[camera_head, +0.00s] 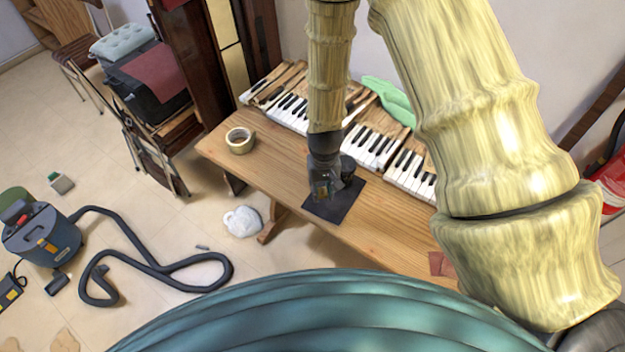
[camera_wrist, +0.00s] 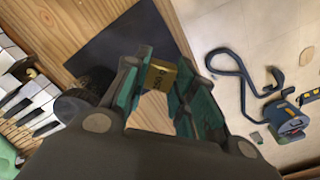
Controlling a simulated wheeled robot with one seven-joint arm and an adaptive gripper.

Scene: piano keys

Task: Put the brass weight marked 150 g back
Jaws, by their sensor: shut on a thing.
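A small brass block-shaped weight (camera_wrist: 161,76) with dark lettering is between the fingertips of my gripper (camera_wrist: 164,82) in the wrist view. The lettering ends in "50 g"; its first digit is too small to read surely. My gripper (camera_head: 325,188) is shut on this weight over the table in the head view, where the weight is mostly hidden. A flat black mat (camera_head: 345,203) lies under and beside the gripper; it also shows in the wrist view (camera_wrist: 112,48). I cannot tell how high the weight is above the surface.
A dark round object (camera_wrist: 76,104) stands close beside the gripper. Piano keys (camera_head: 370,146) line the wooden table (camera_head: 275,178)'s back, with a green cloth (camera_head: 388,98) behind. A tape roll (camera_head: 240,140) sits at the left end. A vacuum cleaner (camera_head: 42,236) is on the floor.

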